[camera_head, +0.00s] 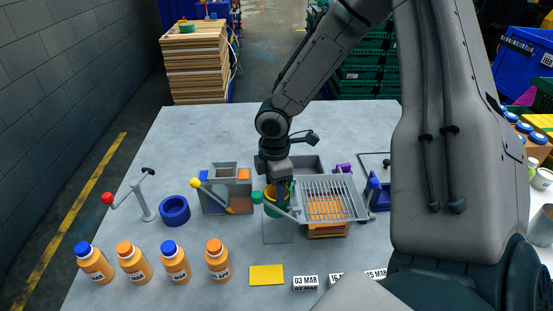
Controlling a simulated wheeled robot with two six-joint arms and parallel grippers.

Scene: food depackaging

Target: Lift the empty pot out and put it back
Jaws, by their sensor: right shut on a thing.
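My right arm reaches down from the top right, and its gripper (277,187) points down at the middle of the table, by the grey fixtures. It is shut on a small pot (269,211), which shows only in part, with yellow and green surfaces. The gripper and a light bar with a green knob cover much of the pot. I cannot tell whether it is clear of its seat, and its inside is hidden. A pale square plate (278,231) lies just in front of it. My left gripper is not in view.
A grey bin with a yellow-knobbed lever (215,205) stands left of the pot; a wire rack (333,196) stands right. Several orange bottles (134,263), a yellow block (266,275) and date blocks (305,283) line the front. A blue ring (174,210) lies left. The table's back left is clear.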

